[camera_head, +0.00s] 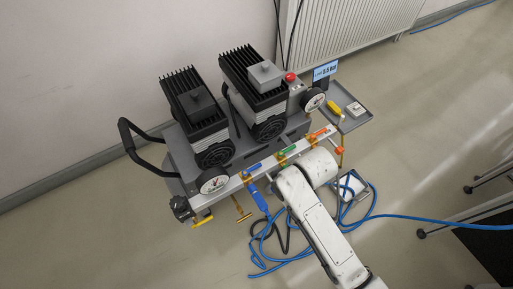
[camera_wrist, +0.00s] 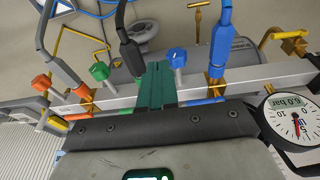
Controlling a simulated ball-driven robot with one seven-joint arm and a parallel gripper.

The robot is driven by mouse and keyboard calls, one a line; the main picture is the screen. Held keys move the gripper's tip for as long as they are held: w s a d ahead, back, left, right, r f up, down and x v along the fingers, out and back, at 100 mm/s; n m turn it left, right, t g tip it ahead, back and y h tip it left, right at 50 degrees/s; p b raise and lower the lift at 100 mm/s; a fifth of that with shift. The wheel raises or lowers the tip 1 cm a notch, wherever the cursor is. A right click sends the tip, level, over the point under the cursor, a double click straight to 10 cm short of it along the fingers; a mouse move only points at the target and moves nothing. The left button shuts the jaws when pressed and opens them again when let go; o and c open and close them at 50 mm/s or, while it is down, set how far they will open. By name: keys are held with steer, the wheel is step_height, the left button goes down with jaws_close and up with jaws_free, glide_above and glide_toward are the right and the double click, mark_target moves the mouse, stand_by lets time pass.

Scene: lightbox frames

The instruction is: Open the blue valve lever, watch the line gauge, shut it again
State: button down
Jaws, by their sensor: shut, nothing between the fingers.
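The blue valve lever (camera_head: 254,167) lies roughly along the pale rail on the compressor's front. In the wrist view the blue lever (camera_wrist: 205,101) shows just right of my gripper, with a blue knob (camera_wrist: 177,57) beyond the rail. My gripper (camera_wrist: 154,72) is shut and empty, its teal fingers over the rail between the green and blue valves; I cannot tell whether it touches anything. My arm hides it in the head view. A round gauge (camera_wrist: 293,120) with a red needle and small readout is at the right; the same gauge (camera_head: 213,184) seems to sit left of the blue lever.
A green lever (camera_head: 288,149) and an orange lever (camera_head: 318,133) sit farther along the rail. A second gauge (camera_head: 314,100) and a display (camera_head: 325,71) reading about 5.5 bar are at the right. Blue hoses (camera_head: 268,262) lie on the floor. A red button (camera_head: 290,77) tops a box.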

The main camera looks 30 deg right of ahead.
step_height(320, 180, up, 9)
steer(key=t+p, duration=0.1)
steer(key=p, duration=0.8)
glide_above(252, 169)
steer(key=w+d, duration=0.2)
steer(key=d, duration=0.1)
steer(key=shift+a+f, duration=0.15)
steer(key=shift+f, duration=0.05)
steer(key=shift+s+f+b, duration=0.15)
steer(key=shift+f+b, duration=0.35)
steer(key=shift+f, duration=2.1)
steer(key=shift+s+f+b, duration=0.1)
steer(key=shift+f+b, duration=0.35)
steer(key=shift+f, duration=2.15)
steer(key=shift+s, duration=0.1)
